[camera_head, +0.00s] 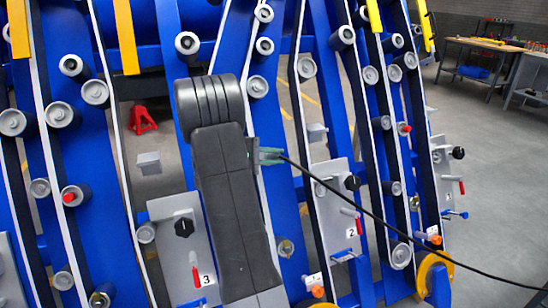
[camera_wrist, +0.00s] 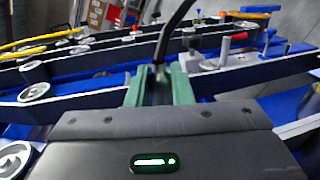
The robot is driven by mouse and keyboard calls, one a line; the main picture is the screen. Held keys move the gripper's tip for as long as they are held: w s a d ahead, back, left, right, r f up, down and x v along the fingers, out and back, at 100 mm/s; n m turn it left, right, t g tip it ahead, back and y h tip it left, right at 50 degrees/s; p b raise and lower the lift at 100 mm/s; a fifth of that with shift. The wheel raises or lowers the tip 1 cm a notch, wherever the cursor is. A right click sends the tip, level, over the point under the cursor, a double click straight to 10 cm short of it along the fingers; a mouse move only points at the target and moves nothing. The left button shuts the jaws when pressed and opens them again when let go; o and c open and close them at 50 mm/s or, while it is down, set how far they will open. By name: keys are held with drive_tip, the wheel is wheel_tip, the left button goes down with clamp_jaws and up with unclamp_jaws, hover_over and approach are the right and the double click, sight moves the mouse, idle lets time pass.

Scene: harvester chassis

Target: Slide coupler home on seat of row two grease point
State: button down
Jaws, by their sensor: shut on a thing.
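My gripper (camera_head: 270,156) shows at the middle of the head view, beside a white-edged blue rail. In the wrist view its two green fingers (camera_wrist: 160,88) are shut on the dark coupler (camera_wrist: 157,72) at the end of a black hose (camera_head: 380,215). The coupler's front end is hidden between the fingers. The row two plate (camera_head: 333,200) is grey, with a black knob (camera_head: 352,183), a red handle (camera_head: 358,225) and a label "2". It stands right of and below my gripper, apart from it. I cannot tell which fitting is the grease seat.
Blue rails with several rollers (camera_head: 257,86) crowd the space around my gripper. Another grey plate (camera_head: 178,235), labelled "3", stands at lower left. The hose trails to the lower right. Open floor (camera_head: 495,180) and a workbench (camera_head: 485,46) lie at the right.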

drive_tip(key=shift+s+d+r, duration=0.3)
drive_tip(key=shift+s+r, duration=0.15)
drive_tip(key=shift+s, duration=0.2)
drive_tip(key=shift+s+d+r, duration=0.25)
drive_tip(key=shift+s+r, duration=0.15)
drive_tip(key=shift+s, duration=0.25)
drive_tip(key=shift+w+f, duration=0.1)
drive_tip(key=shift+w+a+f, duration=0.3)
drive_tip(key=shift+w+f, duration=0.1)
drive_tip(key=shift+w, duration=0.25)
drive_tip(key=shift+w+a+f+b, duration=0.2)
drive_tip(key=shift+w+f+b, duration=0.1)
drive_tip(key=shift+w, duration=0.2)
drive_tip(key=shift+w+a+f+b, duration=0.2)
drive_tip(key=shift+w+f+b, duration=0.1)
drive_tip(key=shift+w, duration=0.15)
idle(1.3)
drive_tip(key=c, duration=1.2)
unclamp_jaws()
drive_tip(key=v, duration=1.3)
drive_tip(key=shift+s+a+r+p, duration=0.1)
drive_tip(key=shift+a+r+p, duration=0.05)
drive_tip(key=shift+a+p, duration=0.25)
drive_tip(key=shift+d, duration=0.1)
